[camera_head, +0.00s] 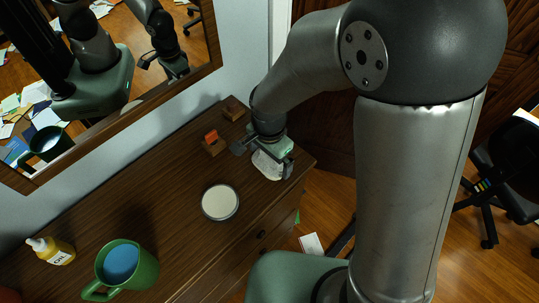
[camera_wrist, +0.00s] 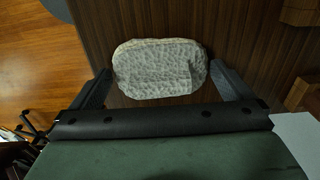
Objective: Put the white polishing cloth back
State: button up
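The white polishing cloth (camera_head: 268,164) lies on the brown wooden dresser top (camera_head: 165,205), near its right end. In the wrist view the cloth (camera_wrist: 160,68) is a pale, textured, rounded pad lying flat. My gripper (camera_head: 264,156) is right over the cloth in the head view. In the wrist view my gripper (camera_wrist: 161,88) is open, with one dark finger to the left of the cloth and one to the right. Whether the fingertips touch the dresser top cannot be told.
A small wooden block with an orange-red piece (camera_head: 212,141) and another wooden block (camera_head: 233,108) stand left of my gripper. A round white-topped dish (camera_head: 220,202), a green mug (camera_head: 127,268) and a yellow bottle (camera_head: 52,251) stand farther left. A mirror (camera_head: 105,128) hangs behind.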

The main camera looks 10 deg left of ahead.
jog(key=shift+r, duration=0.1)
notch_tip(320, 180, up, 12)
jog(key=s+d+n, duration=0.3)
jog(key=s+d, duration=0.2)
jog(key=d, duration=0.5)
jog(key=s+d+n, duration=0.4)
jog(key=s+d, duration=0.1)
jog(key=d, duration=0.6)
jog(key=shift+d+r, duration=0.15)
jog(key=shift+d, duration=0.1)
